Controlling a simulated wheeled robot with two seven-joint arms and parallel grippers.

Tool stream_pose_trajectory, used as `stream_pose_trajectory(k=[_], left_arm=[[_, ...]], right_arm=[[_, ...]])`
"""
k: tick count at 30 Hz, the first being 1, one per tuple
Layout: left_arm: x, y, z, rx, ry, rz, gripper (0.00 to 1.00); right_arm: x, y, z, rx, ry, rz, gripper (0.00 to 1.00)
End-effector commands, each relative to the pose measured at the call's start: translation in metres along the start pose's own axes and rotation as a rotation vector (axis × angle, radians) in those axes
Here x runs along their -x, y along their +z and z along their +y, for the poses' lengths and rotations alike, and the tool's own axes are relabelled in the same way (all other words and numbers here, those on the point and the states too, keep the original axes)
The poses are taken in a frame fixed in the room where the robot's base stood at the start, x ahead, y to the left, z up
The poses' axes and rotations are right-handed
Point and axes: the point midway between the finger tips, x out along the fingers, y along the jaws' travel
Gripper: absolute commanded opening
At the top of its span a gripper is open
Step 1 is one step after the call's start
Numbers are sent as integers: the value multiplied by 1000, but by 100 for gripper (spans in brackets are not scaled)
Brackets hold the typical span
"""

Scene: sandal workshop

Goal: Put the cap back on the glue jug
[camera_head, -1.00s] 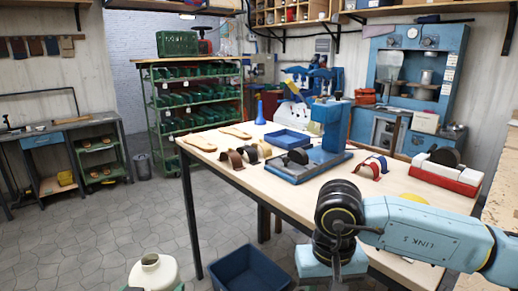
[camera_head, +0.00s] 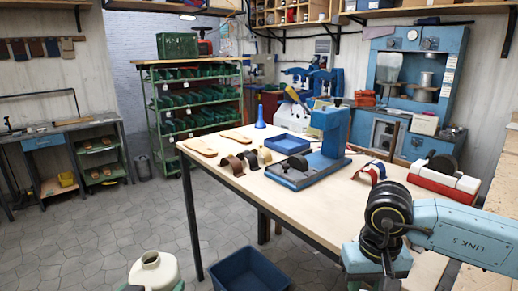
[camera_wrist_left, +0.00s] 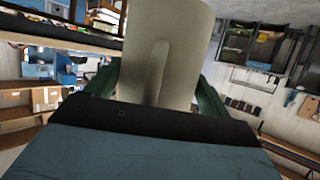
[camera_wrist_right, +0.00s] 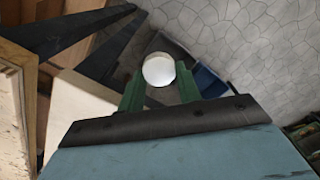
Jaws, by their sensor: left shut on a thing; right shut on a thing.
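The cream glue jug (camera_head: 165,273) is at the bottom left of the head view, upright, with its round mouth uncovered. My left gripper (camera_head: 155,286) is shut on it, green fingers on either side. In the left wrist view the jug (camera_wrist_left: 180,40) fills the space between the fingers. My right gripper (camera_wrist_right: 159,82) is shut on the round white cap (camera_wrist_right: 159,69), which sits between its green fingertips in the right wrist view. In the head view the right arm comes in from the right; its fingers and the cap are out of frame there.
The worktable (camera_head: 235,178) is to the right of the jug, with a blue press (camera_head: 328,145), a blue tray (camera_head: 287,142) and sandal parts on it. A blue bin (camera_head: 247,272) stands on the floor beside the jug. Open floor lies behind the jug.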

Motion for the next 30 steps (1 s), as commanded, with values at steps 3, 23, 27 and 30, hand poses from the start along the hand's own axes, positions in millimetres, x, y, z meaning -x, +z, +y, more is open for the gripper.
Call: stream_pose_trajectory(k=[3,23,27,30], left_arm=[[4,-9,0,0,0,2,40],[4,-9,3,-4,12,2,40],[4,-10,20,-36,85,2,40],[4,-12,42,-77,181,2,40]], right_arm=[[9,0,0,0,1,-1,10],[9,0,0,0,1,-1,10],[9,0,0,0,1,-1,10],[9,0,0,0,1,-1,10]])
